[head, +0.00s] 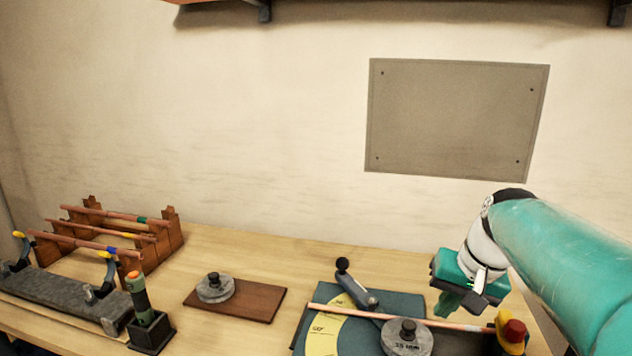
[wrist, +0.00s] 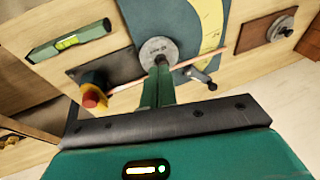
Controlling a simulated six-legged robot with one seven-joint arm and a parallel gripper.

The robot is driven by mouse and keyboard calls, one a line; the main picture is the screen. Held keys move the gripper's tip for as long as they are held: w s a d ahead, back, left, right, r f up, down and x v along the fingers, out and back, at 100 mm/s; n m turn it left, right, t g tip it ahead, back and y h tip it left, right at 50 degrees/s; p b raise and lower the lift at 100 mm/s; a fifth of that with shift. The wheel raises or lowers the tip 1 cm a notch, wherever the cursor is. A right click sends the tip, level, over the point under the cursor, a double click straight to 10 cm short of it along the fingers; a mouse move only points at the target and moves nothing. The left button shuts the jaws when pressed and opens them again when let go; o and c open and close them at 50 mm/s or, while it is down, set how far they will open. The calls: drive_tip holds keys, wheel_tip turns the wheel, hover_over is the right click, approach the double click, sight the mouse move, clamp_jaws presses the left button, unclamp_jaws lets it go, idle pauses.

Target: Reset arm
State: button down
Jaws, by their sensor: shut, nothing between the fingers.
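My gripper (head: 448,308) is in the right part of the head view, its green fingers pointing down above the bench, by the right side of the teal bending plate (head: 385,298). In the wrist view its two fingers (wrist: 160,68) are together with nothing between them. Their tips overlap the grey round die (wrist: 157,52) in that view; I cannot tell the height gap. A copper tube (head: 385,317) lies across the bending plate beside the die and over the yellow angle scale (head: 322,330). A lever with a black knob (head: 343,264) is on the plate.
A red button on a yellow base (head: 512,336) stands right of the plate. A green level (wrist: 70,42) lies nearby. A brown board (head: 258,301) carries another round die (head: 214,288). A tube rack (head: 130,258), green-handled tool (head: 139,298) and grey clamp fixture (head: 60,297) are left.

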drive_tip(key=s+a+f+n+t+h, duration=0.1)
drive_tip(key=s+a+f, duration=0.2)
drive_tip(key=s, duration=0.4)
drive_tip(key=s+a+f+n+t+h, duration=0.1)
drive_tip(key=s+a+f+n, duration=0.1)
drive_tip(key=s, duration=0.5)
drive_tip(key=shift+s+a+f, duration=0.35)
drive_tip(key=shift+a+f, duration=0.05)
drive_tip(key=shift+a, duration=0.4)
